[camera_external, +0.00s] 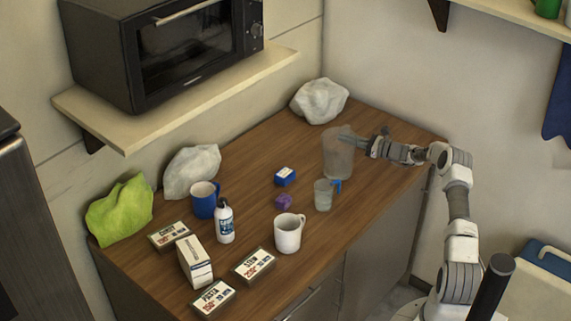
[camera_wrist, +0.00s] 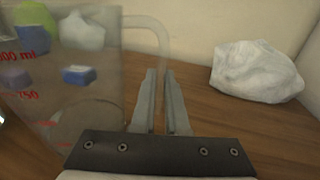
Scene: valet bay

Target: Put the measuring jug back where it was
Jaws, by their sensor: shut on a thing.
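The measuring jug (camera_external: 338,158) is clear grey and upright at the right part of the wooden counter. In the wrist view the jug (camera_wrist: 60,105) fills the left side, with red volume marks on its wall. My gripper (camera_external: 371,144) comes from the right and is at the jug's handle side. In the wrist view my gripper (camera_wrist: 163,100) has its two fingers close together around the clear handle (camera_wrist: 160,35). Whether the jug's base touches the counter is hard to tell.
A small clear cup (camera_external: 323,196) with a blue item beside it, a blue box (camera_external: 285,177) and a purple lump (camera_external: 283,202) are near the jug. A white crumpled bag (camera_external: 319,101) lies behind it. Mugs, a bottle and boxes fill the counter's left part.

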